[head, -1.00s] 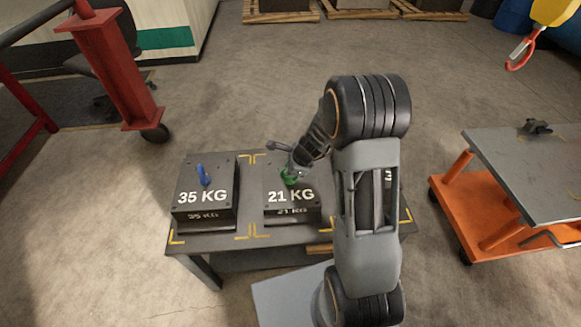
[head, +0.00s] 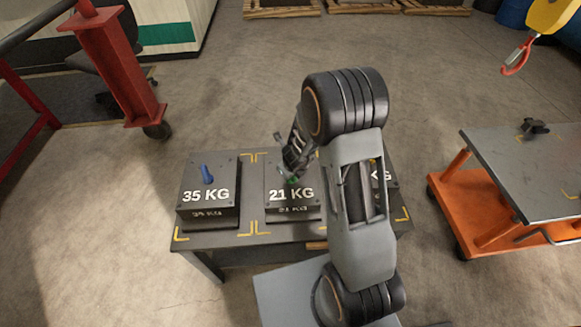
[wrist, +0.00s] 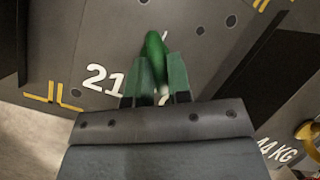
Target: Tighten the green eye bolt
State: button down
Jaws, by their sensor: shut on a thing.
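The green eye bolt (wrist: 156,47) stands on top of the 21 KG mould base (head: 277,206), the middle block on the table. In the wrist view its upper part shows between the two fingers of my gripper (wrist: 160,80), which are shut on it. In the head view only a bit of green (head: 292,180) shows at the block's top, under my gripper. My arm covers part of the block's right side. The bolt's thread and its seat on the block are hidden.
The 35 KG block (head: 206,211) with a blue eye bolt (head: 206,172) stands to the left. A third block (head: 384,176), marked 44 KG in the wrist view, is partly behind my arm. An orange cart (head: 482,210) stands right, below a hanging red hook (head: 515,57).

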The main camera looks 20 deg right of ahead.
jog(key=m+p, duration=0.1)
jog(key=m+h+p, duration=0.1)
jog(key=m, duration=0.2)
jog(key=shift+w+a+r+h+p, duration=0.1)
jog(key=shift+w+r+h+p, duration=0.05)
jog(key=shift+r+h+p, duration=0.2)
jog(key=shift+f+m+g+h+p, duration=0.1)
jog(key=shift+m+g+h+p, duration=0.25)
jog(key=shift+m+p, duration=0.45)
jog(key=shift+f+m+g+h+p, duration=0.1)
jog(key=shift+m+g+h+p, duration=0.25)
jog(key=shift+m, duration=0.85)
jog(key=c, duration=1.1)
grip_release()
jog(key=shift+f, duration=0.1)
jog(key=p+v, duration=0.5)
jog(key=v, duration=0.8)
jog(key=shift+a+r, duration=0.25)
jog(key=shift+r, duration=0.1)
